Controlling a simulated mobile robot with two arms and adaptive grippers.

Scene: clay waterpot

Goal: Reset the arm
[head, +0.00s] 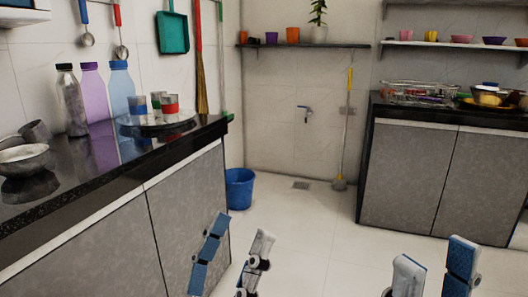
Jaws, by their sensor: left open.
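My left gripper (240,233) shows at the bottom centre-left of the head view, with its two blue-and-white fingers apart and nothing between them. It is in front of the left counter's cabinet and the floor. My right gripper (435,254) shows at the bottom right, its two fingers also apart and empty, over the floor in front of the right cabinet. The lower parts of both grippers are cut off by the picture's bottom edge. No clay waterpot is in view.
A black counter (60,205) on the left bears bottles (91,82), a metal bowl (22,160) and a tray with cups (168,103). A blue bucket (239,188) stands at its far end. The right counter (440,115) holds a dish rack (418,93). Tiled floor (320,235) between is clear.

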